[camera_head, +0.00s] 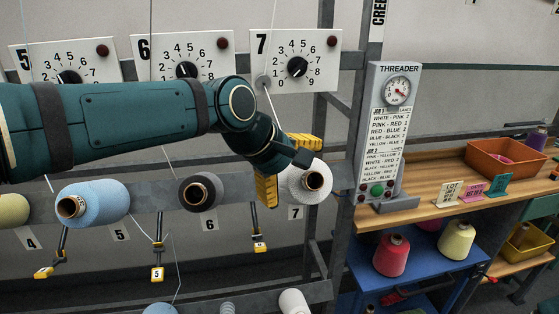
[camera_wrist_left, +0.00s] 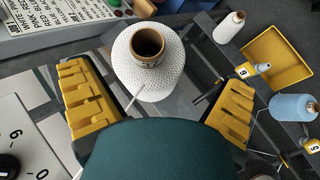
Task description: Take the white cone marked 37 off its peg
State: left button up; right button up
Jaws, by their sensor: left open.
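The white cone (camera_head: 318,184) sits on its peg at the rail position labelled 7, its brown tube end facing out. In the left wrist view the cone (camera_wrist_left: 147,82) lies ahead of my gripper, in line with the gap between the fingers. My left gripper (camera_head: 285,166) is open and empty, with one yellow finger above and one at the left of the cone in the head view. Both fingers also show in the left wrist view (camera_wrist_left: 158,102), apart from the cone. My arm hides part of the rail and panels. My right gripper is not in view.
A blue cone (camera_head: 98,204) and a black cone (camera_head: 201,192) sit on pegs to the left. Dial panel 7 (camera_head: 292,60) is above. The grey threader post (camera_head: 383,140) and frame upright stand close right. A wooden bench (camera_head: 440,180) is beyond.

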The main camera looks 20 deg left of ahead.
aim_at(304, 184)
pick_arm(q)
jog(key=shift+x, duration=2.1)
jog(key=shift+r, duration=0.1)
jog(key=c, duration=1.4)
jog(key=shift+c, duration=0.2)
jog(key=o, duration=0.4)
jog(key=shift+c, duration=0.2)
jog(key=c, duration=0.4)
jog(key=shift+s+d, duration=0.1)
jog(key=shift+c, duration=0.8)
